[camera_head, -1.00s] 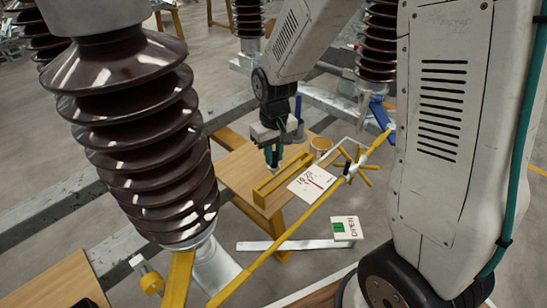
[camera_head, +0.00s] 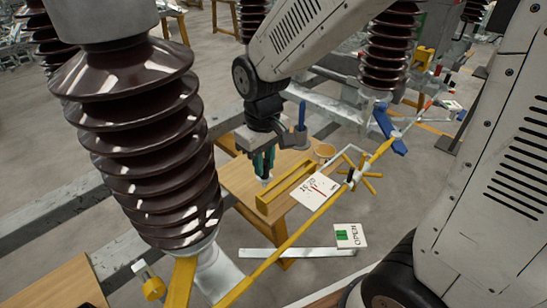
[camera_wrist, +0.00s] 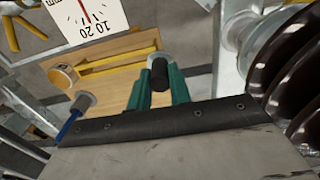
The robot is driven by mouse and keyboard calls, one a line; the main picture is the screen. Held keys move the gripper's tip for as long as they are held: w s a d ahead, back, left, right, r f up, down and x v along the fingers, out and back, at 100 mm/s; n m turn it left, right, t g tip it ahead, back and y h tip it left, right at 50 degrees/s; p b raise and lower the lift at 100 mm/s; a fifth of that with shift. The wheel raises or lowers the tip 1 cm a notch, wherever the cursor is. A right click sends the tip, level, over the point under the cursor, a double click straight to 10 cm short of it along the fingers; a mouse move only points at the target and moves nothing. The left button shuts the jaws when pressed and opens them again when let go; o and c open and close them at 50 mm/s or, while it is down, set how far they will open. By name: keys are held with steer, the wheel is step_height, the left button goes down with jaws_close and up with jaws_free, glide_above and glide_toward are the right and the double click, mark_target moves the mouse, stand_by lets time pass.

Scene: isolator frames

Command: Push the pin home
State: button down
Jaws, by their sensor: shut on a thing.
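My gripper (camera_head: 263,166) has teal fingers and hangs over the wooden table, left of the yellow tray. In the wrist view, the fingers (camera_wrist: 158,88) are shut on a short black cylinder (camera_wrist: 160,73) with a pale grey end. It may be the pin, but I cannot tell for sure. A pale tip (camera_head: 265,181) shows below the fingers in the head view. At the lower left, a yellow knob-like fitting (camera_head: 153,287) with a short pale rod (camera_head: 139,266) sits beside the insulator's foot. No pin hole is clear in either view.
The wooden table (camera_head: 236,181) carries a yellow tray (camera_head: 285,187), a tan round cup (camera_head: 325,151) and a blue-handled tool (camera_head: 302,115) in a holder. A scale card (camera_head: 317,190), yellow handwheel (camera_head: 361,175) and OPEN sign (camera_head: 350,235) stand along a yellow rod. A large brown insulator (camera_head: 145,140) fills the left.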

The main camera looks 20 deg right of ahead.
steer(key=s+a+r+n, duration=0.4)
steer(key=s+a, duration=0.1)
steer(key=s, duration=0.4)
steer(key=s+a+r+n, duration=0.3)
steer(key=s+a, duration=0.3)
steer(key=s, duration=0.2)
steer(key=s+a+r+n, duration=0.4)
steer(key=s+a, duration=0.1)
steer(key=s, duration=0.4)
steer(key=a+f+n, duration=0.4)
steer(key=a+f, duration=0.2)
steer(key=a, duration=0.7)
steer(key=shift+s+d+f, duration=0.1)
steer(key=shift+f, duration=1.3)
steer(key=shift+s+f, duration=0.1)
steer(key=shift+f, duration=1.25)
steer(key=shift+f, duration=0.35)
steer(key=shift+f, duration=1.9)
steer(key=shift+f, duration=0.25)
steer(key=c, duration=1.2)
jaws_free()
